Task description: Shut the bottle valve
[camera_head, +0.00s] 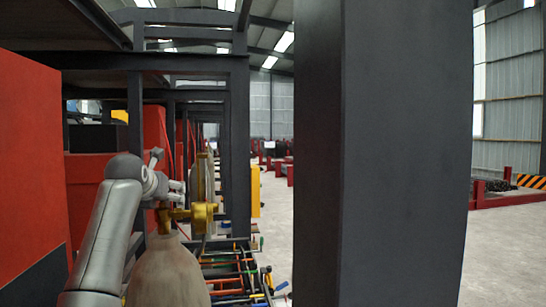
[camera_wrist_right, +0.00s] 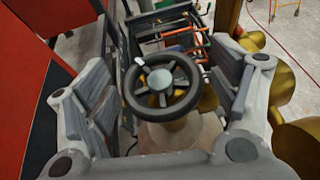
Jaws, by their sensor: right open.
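In the head view, a tan gas bottle (camera_head: 168,272) stands upright at the lower left, with a brass valve body (camera_head: 166,216) on its neck. In the right wrist view, the valve's black spoked handwheel (camera_wrist_right: 133,95) with a grey hub sits above the bottle's pale shoulder (camera_wrist_right: 185,137). My right gripper (camera_head: 176,188) is at the top of the bottle valve. In the wrist view, my right gripper (camera_wrist_right: 163,78) is open, with one finger on each side of the handwheel and gaps between. My left gripper is not in view.
A rack of tools (camera_head: 232,275) lies behind the bottle. A red panel (camera_head: 30,165) stands at the left, and a wide dark column (camera_head: 390,150) blocks the centre right. Open floor (camera_head: 500,255) lies beyond it.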

